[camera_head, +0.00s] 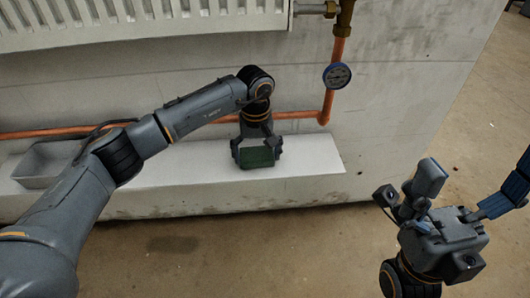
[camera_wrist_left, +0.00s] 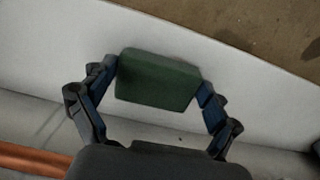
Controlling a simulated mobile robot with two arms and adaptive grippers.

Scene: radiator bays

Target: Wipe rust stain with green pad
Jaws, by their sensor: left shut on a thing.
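My left gripper (camera_head: 256,157) is shut on the green pad (camera_head: 257,158), a dark green block. It is over the front part of the white ledge (camera_head: 312,162) below the radiator. The left wrist view shows the pad (camera_wrist_left: 157,80) between the two fingers, with the pale ledge (camera_wrist_left: 60,55) around it. I cannot tell whether the pad touches the ledge. No rust stain can be made out; the pad and gripper hide part of the ledge. My right gripper (camera_head: 470,190) is open and empty at the right, over the floor.
A grey tray (camera_head: 45,165) stands on the ledge at the left. A copper pipe (camera_head: 298,115) runs along the wall behind the gripper and up past a round gauge (camera_head: 337,76). A white radiator (camera_head: 150,22) hangs above. The ledge right of the pad is clear.

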